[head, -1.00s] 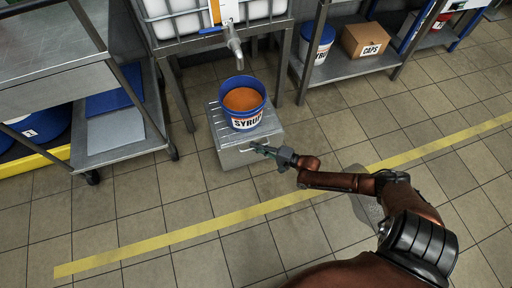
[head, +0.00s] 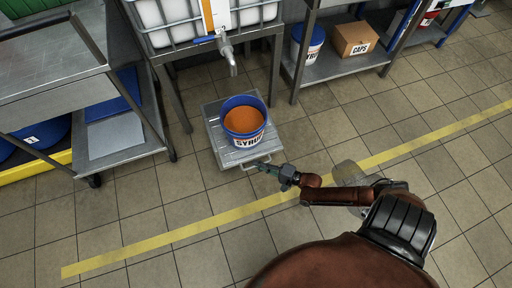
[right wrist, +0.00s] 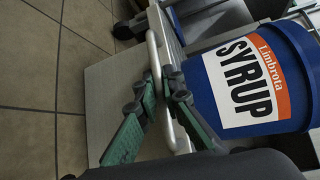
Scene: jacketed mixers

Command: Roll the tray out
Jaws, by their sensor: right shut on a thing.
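The grey metal tray (head: 212,128) is low on the tiled floor, in front of the tank stand. A blue bucket labelled SYRUP (head: 245,124), filled with orange-brown syrup, stands upright on it. My right gripper (head: 266,168) is at the tray's front edge. In the right wrist view, my right gripper (right wrist: 162,98) is shut on the tray's pale bar handle (right wrist: 154,52), its green fingers on either side of it. The bucket (right wrist: 245,80) shows close behind the handle. My left gripper is not in view.
A tank tap (head: 226,50) hangs behind the bucket, between the stand legs (head: 274,85). A wheeled cart (head: 118,134) is at left. A shelf at right holds a box marked CAPS (head: 355,39). The tiles around a yellow floor line (head: 190,232) are clear.

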